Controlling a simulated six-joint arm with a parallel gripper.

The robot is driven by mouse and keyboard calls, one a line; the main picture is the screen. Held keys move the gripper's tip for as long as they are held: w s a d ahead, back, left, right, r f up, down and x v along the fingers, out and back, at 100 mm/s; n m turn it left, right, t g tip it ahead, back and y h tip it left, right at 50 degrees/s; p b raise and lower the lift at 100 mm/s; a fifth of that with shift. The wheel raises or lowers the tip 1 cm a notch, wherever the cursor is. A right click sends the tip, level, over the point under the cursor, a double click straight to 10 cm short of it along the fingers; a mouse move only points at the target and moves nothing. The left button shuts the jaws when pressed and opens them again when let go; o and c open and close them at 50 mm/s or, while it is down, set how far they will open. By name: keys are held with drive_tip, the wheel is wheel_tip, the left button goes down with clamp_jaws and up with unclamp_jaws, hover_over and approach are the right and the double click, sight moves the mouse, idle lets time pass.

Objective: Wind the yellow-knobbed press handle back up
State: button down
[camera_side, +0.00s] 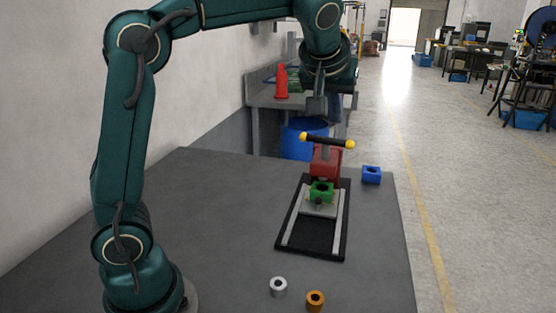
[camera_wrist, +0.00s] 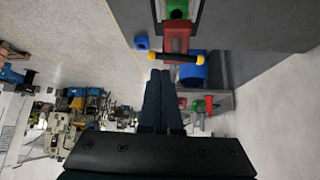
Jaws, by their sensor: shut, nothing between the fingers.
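The press (camera_side: 326,160) is a red body on a black base with light rails. Its handle (camera_side: 327,141) is a dark bar with a yellow knob at each end, lying roughly level across the top of the press. The handle also shows in the wrist view (camera_wrist: 177,57). A green block (camera_side: 321,191) with a round hole sits on the plate in front of the red body. My gripper (camera_side: 317,108) is shut and empty, above the handle and apart from it in the side view. In the wrist view its fingers (camera_wrist: 160,76) point toward the handle's left knob.
A blue block (camera_side: 371,175) stands right of the press. A silver ring (camera_side: 278,286) and a copper ring (camera_side: 315,300) lie near the table's front. A blue barrel (camera_side: 298,140) and a bench with a red cone (camera_side: 281,82) stand behind.

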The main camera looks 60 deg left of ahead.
sight(343, 141)
drive_tip(key=shift+w+a+r+x, duration=0.1)
drive_tip(key=shift+w+r+x, duration=0.05)
drive_tip(key=shift+x, duration=1.9)
drive_tip(key=shift+w+a+r+x, duration=0.1)
drive_tip(key=shift+w+r+x, duration=0.05)
drive_tip(key=shift+x, duration=1.9)
drive_tip(key=shift+w+a+r+x, duration=0.15)
drive_tip(key=shift+r+x, duration=0.05)
drive_tip(key=shift+x, duration=1.9)
drive_tip(key=shift+w+a+f, duration=0.25)
drive_tip(key=shift+w, duration=0.45)
drive_tip(key=shift+s, duration=0.1)
